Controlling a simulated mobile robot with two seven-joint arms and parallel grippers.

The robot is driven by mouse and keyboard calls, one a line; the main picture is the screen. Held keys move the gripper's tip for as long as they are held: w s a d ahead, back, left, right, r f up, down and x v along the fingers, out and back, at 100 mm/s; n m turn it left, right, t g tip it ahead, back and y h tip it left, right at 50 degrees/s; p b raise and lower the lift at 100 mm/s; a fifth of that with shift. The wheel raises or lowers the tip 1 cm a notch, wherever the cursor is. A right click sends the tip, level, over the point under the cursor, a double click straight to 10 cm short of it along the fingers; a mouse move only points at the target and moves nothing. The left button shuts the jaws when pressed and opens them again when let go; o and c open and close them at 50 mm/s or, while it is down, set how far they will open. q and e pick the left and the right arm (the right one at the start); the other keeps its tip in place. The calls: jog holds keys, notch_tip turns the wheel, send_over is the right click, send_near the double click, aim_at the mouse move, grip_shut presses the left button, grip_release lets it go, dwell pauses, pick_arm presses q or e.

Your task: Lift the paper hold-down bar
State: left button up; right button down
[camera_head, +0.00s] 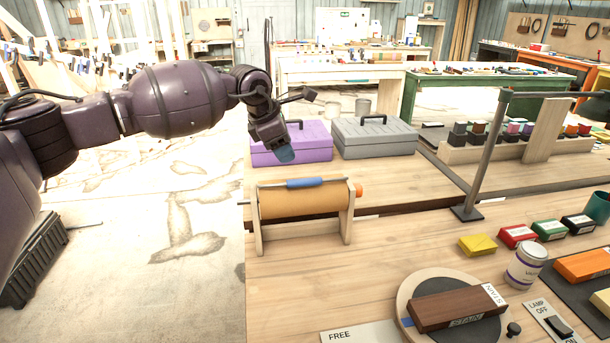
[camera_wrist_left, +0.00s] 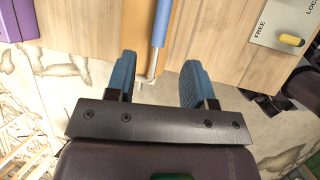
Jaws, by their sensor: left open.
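The paper hold-down bar, with its blue sleeve (camera_head: 303,183), lies across the top of a brown paper roll (camera_head: 300,202). The roll sits in a wooden stand (camera_head: 347,222) near the bench's left edge. My left gripper (camera_head: 285,155) is above and behind the roll, pointing down, apart from the bar. In the left wrist view, the blue fingers of my left gripper (camera_wrist_left: 157,82) are spread and empty. There the blue sleeve (camera_wrist_left: 161,22) shows ahead of the gap, with the bar's thin metal end reaching between the fingertips. My right gripper is not in view.
A purple toolbox (camera_head: 290,143) and a grey toolbox (camera_head: 375,138) stand behind the roll. A lamp post (camera_head: 483,150) rises to the right. A FREE plate (camera_head: 360,333) and a round turntable (camera_head: 412,290) are in front. Bench between roll and yellow block (camera_head: 477,245) is clear.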

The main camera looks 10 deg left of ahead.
aim_at(300, 180)
pick_arm(q)
jog(key=x, duration=1)
jog(key=shift+s+f+b, duration=0.2)
jog(key=shift+f+b, duration=0.15)
jog(key=shift+f, duration=0.05)
jog(key=shift+c, duration=0.2)
grip_shut()
